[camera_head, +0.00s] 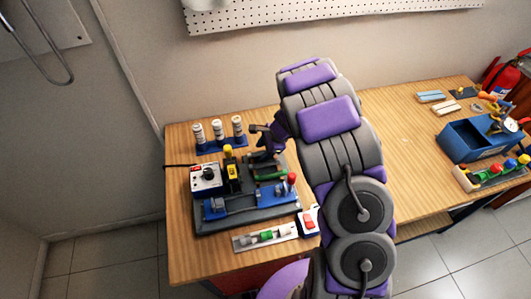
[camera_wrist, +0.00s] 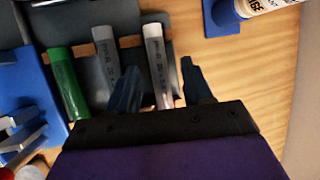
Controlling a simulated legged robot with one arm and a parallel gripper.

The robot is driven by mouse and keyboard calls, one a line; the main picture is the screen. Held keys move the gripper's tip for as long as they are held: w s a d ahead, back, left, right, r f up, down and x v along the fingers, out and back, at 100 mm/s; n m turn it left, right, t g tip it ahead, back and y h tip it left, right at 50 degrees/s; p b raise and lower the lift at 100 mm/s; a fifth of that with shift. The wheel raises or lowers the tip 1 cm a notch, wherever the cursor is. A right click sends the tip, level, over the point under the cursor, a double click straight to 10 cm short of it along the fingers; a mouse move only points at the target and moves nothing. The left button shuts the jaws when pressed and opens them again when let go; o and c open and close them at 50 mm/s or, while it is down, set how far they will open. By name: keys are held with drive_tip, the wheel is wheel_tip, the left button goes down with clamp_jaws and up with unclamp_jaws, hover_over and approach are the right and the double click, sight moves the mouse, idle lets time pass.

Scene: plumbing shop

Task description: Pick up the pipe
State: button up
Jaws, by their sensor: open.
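Three short pipes lie side by side on a dark holder with brown strips in the wrist view: a green pipe (camera_wrist: 68,85), a grey pipe (camera_wrist: 106,58) and a whitish pipe (camera_wrist: 154,50) with printed marks. My gripper (camera_wrist: 160,73) is open, and its two dark fingers lie on either side of the whitish pipe in the picture. The left finger overlaps part of the grey pipe. I cannot tell whether either finger touches a pipe. In the head view the green pipe (camera_head: 270,177) shows below my gripper, and my arm hides much of that area.
A blue vise (camera_head: 258,199) and a control box (camera_head: 205,178) stand close by on the dark base. Three labelled cans (camera_head: 217,130) stand behind in a blue rack. A blue toolbox (camera_head: 468,142) sits at the right. Bare wooden bench (camera_head: 388,130) lies between.

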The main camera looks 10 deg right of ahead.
drive_tip(key=shift+a, duration=0.95)
drive_tip(key=shift+d+f, duration=0.15)
drive_tip(key=shift+d, duration=0.7)
drive_tip(key=shift+a, duration=0.6)
drive_tip(key=shift+d, duration=0.5)
drive_tip(key=c, duration=0.7)
drive_tip(key=shift+a, duration=0.1)
clamp_jaws()
drive_tip(key=shift+a, duration=0.25)
